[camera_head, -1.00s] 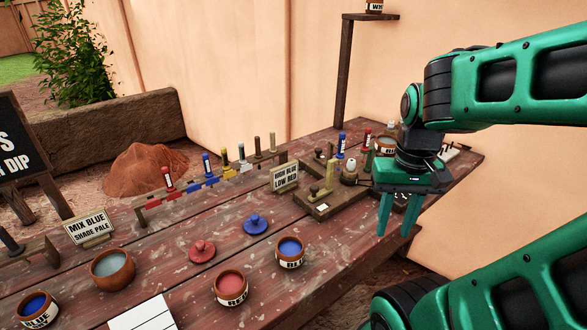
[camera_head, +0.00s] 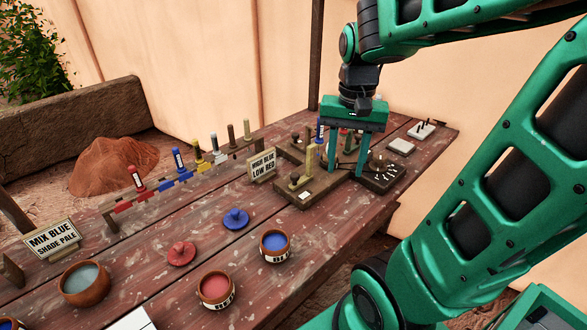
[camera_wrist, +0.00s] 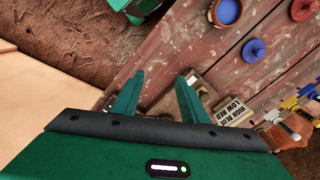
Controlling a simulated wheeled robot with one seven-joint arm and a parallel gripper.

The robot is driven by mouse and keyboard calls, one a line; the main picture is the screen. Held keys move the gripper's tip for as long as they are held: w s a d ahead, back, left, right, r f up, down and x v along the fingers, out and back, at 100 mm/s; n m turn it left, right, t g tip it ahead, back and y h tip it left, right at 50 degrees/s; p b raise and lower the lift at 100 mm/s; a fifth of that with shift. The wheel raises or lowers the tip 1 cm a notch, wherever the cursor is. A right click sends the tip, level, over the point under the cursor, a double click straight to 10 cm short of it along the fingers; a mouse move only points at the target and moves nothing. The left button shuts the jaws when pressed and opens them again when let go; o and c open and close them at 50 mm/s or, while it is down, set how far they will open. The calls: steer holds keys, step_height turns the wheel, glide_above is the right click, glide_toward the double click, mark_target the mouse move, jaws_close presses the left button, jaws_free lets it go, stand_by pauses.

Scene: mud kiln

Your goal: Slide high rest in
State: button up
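The wooden fixture (camera_head: 318,190) stands at the back right of the table, beside the sign reading "HIGH BLUE LOW RED" (camera_head: 262,165). It carries dark knobs (camera_head: 294,178) and a pale upright post (camera_head: 310,158). I cannot tell which part is the high rest. My gripper (camera_head: 346,174) points down over the right part of the fixture, fingers apart, with nothing visible between them. The fingers hide part of the fixture. In the wrist view my open gripper (camera_wrist: 159,76) hides much of the fixture, and the sign (camera_wrist: 233,108) is to its right.
A dark panel with white marks (camera_head: 384,173) lies just right of the fingers. A blue-topped stick (camera_head: 320,131) stands behind. A rack of coloured sticks (camera_head: 180,178), paint pots (camera_head: 274,245) and lids (camera_head: 236,218) lie to the left. The table's front right edge is clear.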

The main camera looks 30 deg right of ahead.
mark_target(295, 174)
steer(key=w+a+m, duration=0.4)
steer(key=w, duration=1.1)
step_height(295, 174, down, 10)
steer(key=shift+d+f, duration=0.1)
steer(key=shift+f, duration=0.1)
steer(key=shift+c, duration=0.4)
jaws_close()
